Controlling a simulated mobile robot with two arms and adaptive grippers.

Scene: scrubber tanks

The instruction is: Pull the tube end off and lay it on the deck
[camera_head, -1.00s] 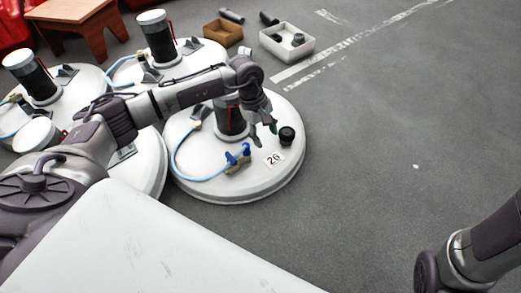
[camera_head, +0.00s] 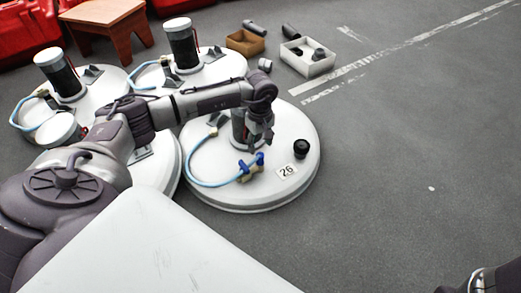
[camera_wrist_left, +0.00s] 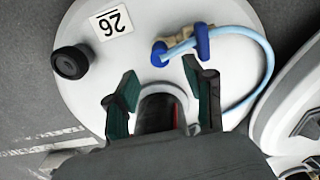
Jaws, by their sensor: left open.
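A light blue tube (camera_head: 193,172) curves over the white deck (camera_head: 225,197) of tank 26. One end meets a brass fitting with blue handles (camera_head: 250,167); the other runs to a fitting (camera_head: 213,133) at the back left. The wrist view also shows the tube (camera_wrist_left: 262,62), the blue-handled fitting (camera_wrist_left: 181,45) and the deck (camera_wrist_left: 85,105). My left gripper (camera_head: 262,143) is above the deck, beside the dark column. In the wrist view its fingers (camera_wrist_left: 162,95) are apart, short of the blue-handled fitting, with the dark column (camera_wrist_left: 157,112) seen between them.
A black cap (camera_head: 301,148) and a "26" label (camera_head: 287,171) are on the deck's right side. Other tanks (camera_head: 205,66) stand behind and left. A brown box (camera_head: 245,42) and a white bin (camera_head: 308,62) are on the floor. Floor to the right is mostly clear.

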